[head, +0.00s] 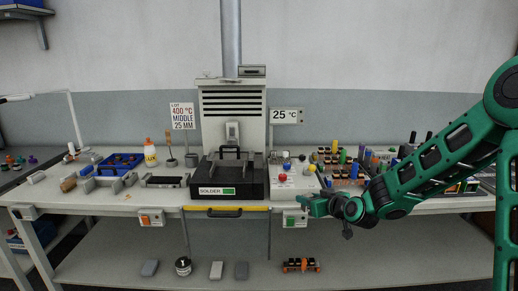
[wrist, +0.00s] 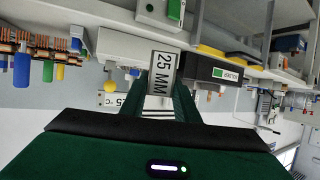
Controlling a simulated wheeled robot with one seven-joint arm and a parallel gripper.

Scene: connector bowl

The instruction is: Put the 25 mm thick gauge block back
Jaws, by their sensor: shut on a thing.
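The gauge block (wrist: 163,74), a grey block with a white face marked 25 MM, sits between the two fingers of my gripper (wrist: 163,92) in the wrist view. My gripper is shut on it, and the fingers cover its sides. In the head view my gripper (head: 306,202) is at the front edge of the bench, right of the yellow bar. The block cannot be made out there. I cannot tell which place belongs to the block.
A black box marked SOLDER (head: 230,190) stands mid-bench, with a yellow bar (head: 226,208) below. A white box with a red button (head: 294,187) and several coloured parts stand to the right. Grey blocks (head: 217,270) lie on the lower shelf.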

